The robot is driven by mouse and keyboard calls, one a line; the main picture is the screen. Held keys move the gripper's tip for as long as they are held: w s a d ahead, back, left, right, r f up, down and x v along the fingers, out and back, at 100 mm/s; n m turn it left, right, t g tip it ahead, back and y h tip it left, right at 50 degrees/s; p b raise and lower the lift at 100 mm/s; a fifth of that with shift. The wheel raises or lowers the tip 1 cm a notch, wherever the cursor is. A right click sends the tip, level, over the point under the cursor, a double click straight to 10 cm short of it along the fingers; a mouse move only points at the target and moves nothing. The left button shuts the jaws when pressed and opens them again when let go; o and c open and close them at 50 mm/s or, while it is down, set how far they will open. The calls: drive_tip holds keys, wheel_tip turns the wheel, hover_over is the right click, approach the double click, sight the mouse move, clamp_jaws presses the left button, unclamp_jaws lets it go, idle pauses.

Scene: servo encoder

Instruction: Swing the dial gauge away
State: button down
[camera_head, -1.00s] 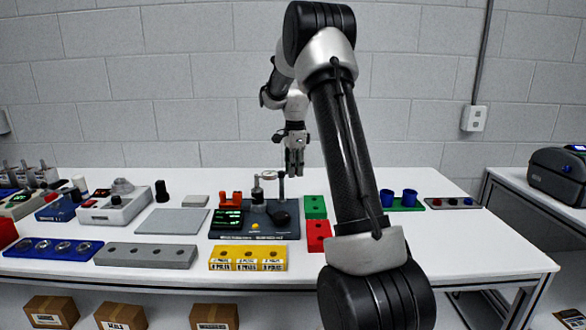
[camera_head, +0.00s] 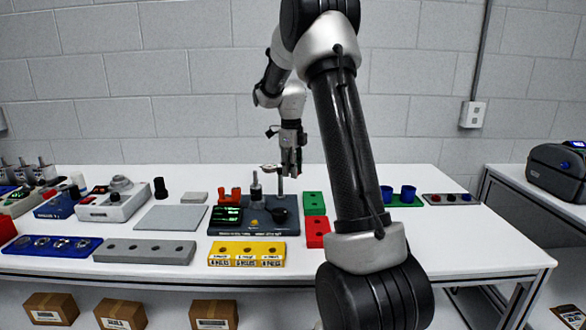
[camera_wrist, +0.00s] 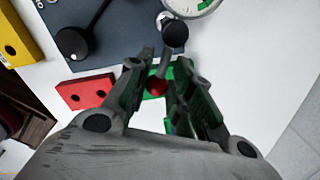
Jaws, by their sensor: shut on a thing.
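The dial gauge (camera_head: 269,168) sits on a swing arm at the top of a thin post (camera_head: 280,187) on the dark station base (camera_head: 228,230). In the wrist view the dial (camera_wrist: 192,5) is cut off by the top edge, beside the round black post top (camera_wrist: 175,32). A short handle with a red ball end (camera_wrist: 157,85) runs from the post top towards me. My gripper (camera_head: 291,170) is at the post's upper right. In the wrist view its fingers (camera_wrist: 156,82) are closed around the red-ended handle and partly hide it.
A green block (camera_head: 315,203) and a red block (camera_head: 318,232) stand right of the base. A yellow block (camera_head: 247,254) is in front. A grey plate (camera_head: 172,218) lies to the left. A black knob (camera_head: 280,215) stands on the base. The table behind is clear.

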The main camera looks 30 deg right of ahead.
drive_tip(key=shift+a+m, duration=0.15)
drive_tip(key=shift+m, duration=0.25)
drive_tip(key=c, duration=1.5)
unclamp_jaws()
drive_tip(key=shift+r, duration=0.1)
wheel_tip(320, 180, up, 12)
drive_tip(key=shift+s+a, duration=0.15)
drive_tip(key=shift+a, duration=0.1)
